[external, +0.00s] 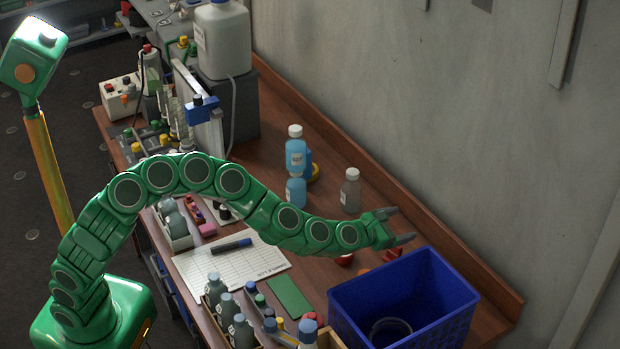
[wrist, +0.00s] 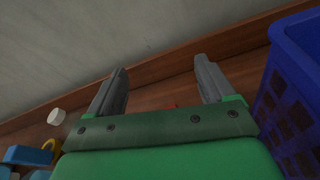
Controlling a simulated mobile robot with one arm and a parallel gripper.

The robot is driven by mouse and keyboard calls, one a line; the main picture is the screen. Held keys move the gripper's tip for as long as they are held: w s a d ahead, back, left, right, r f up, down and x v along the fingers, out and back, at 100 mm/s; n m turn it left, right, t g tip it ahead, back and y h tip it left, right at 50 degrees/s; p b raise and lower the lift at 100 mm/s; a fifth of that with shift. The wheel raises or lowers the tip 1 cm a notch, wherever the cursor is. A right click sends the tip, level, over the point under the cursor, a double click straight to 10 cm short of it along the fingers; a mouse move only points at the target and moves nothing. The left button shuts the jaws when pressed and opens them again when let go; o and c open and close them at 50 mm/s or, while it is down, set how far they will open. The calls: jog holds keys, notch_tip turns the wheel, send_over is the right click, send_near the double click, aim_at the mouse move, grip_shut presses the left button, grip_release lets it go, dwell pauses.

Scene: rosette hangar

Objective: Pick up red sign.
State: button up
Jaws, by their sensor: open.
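A small red-orange piece (external: 393,255), which may be the red sign, lies on the wooden bench between my gripper and the blue crate; its shape is not clear. A rounder red item (external: 345,260) lies to its left, partly hidden under my arm. My gripper (external: 402,225) is open and empty, above the bench near the back edge. In the wrist view its two grey fingers (wrist: 160,66) are spread apart. A sliver of red (wrist: 168,106) shows just beyond the green palm edge between them, mostly hidden by the palm.
A blue crate (external: 345,300) stands close to the right and also shows in the wrist view (wrist: 287,88). A paper sheet (external: 220,268) and a green card (external: 289,297) lie in front.

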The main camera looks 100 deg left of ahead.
aim_at(394, 252)
jog(key=s+f+n+g, duration=0.1)
jog(key=f, duration=0.2)
jog(key=s+a+f+n+g, duration=0.1)
jog(key=s+f+n, duration=0.1)
jog(key=f, duration=0.2)
jog(key=s+f+n, duration=0.1)
jog(key=f, duration=0.3)
jog(key=shift+s+a+n+g, duration=0.2)
jog(key=shift+s+n+g, duration=0.1)
jog(key=shift+g, duration=0.1)
jog(key=shift+x, duration=1.1)
jog(key=shift+w+a+f, duration=0.3)
jog(key=shift+w+a, duration=0.1)
jog(key=shift+w, duration=0.3)
jog(key=shift+x, duration=1.85)
jog(key=shift+w, duration=0.15)
jog(key=shift+c, duration=0.2)
jog(key=c, duration=1)
